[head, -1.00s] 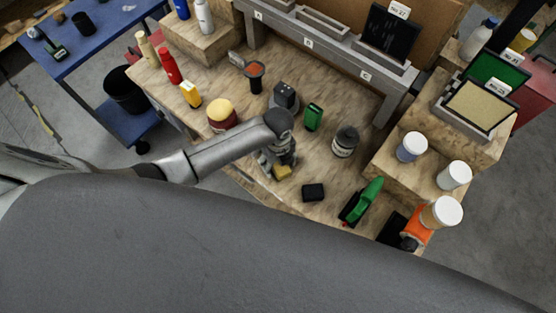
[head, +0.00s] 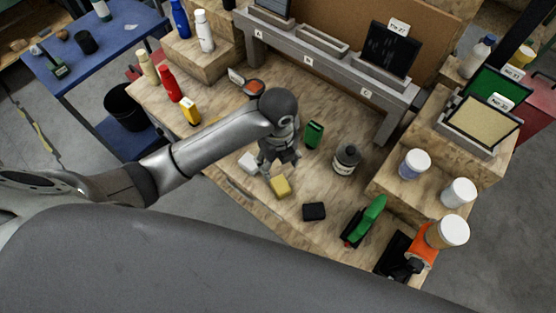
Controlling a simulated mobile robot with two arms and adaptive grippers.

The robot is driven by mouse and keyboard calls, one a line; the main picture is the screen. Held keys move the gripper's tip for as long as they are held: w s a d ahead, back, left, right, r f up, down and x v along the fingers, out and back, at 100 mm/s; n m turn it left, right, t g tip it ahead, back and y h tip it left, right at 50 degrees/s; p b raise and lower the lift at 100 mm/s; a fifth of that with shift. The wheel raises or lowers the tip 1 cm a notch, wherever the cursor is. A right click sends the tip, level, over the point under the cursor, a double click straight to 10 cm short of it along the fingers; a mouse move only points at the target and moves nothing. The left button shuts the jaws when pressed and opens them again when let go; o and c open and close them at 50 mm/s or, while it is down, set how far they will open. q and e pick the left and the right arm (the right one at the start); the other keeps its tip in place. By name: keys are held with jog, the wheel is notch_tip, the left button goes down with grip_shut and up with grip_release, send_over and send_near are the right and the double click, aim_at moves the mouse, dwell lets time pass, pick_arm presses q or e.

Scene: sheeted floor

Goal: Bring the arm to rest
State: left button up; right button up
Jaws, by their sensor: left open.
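My left arm comes in from the left in the head view and bends down at a grey wrist joint. My left gripper (head: 279,167) points down over the wooden bench (head: 235,185), its fingers apart and nothing seen between them. A yellow block (head: 280,186) lies on the bench just in front of the fingers. A white block (head: 248,162) lies to their left. Whether the fingertips touch the bench is hard to tell. My right gripper does not show.
A green box (head: 314,134), a dark jar (head: 346,159) and a black block (head: 314,211) stand right of the gripper. A green-handled tool (head: 367,217) lies nearer the front right. A grey rack (head: 330,72) closes off the back. White-lidded jars (head: 415,163) stand on the right step.

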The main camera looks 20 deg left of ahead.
pick_arm(q)
jog(key=shift+r, duration=0.4)
jog(key=s+d+f+n+t+h, duration=0.1)
jog(key=s+n+t+h, duration=0.1)
jog(key=s+n, duration=0.75)
jog(key=s+a+n+t+y, duration=0.2)
jog(key=s+a+n, duration=0.3)
jog(key=a+n, duration=0.7)
jog(key=d+f+n+g+b, duration=0.25)
jog(key=f+b, duration=0.35)
jog(key=f, duration=2.4)
jog(key=s+a+f+b, duration=0.1)
jog(key=s+f+b, duration=0.2)
jog(key=s+f, duration=0.6)
jog(key=s+a+f+b, duration=0.1)
jog(key=s+f+b, duration=0.2)
jog(key=s+f, duration=0.5)
notch_tip(320, 180, down, 7)
jog(key=shift+s+r, duration=0.2)
jog(key=shift+s, duration=0.15)
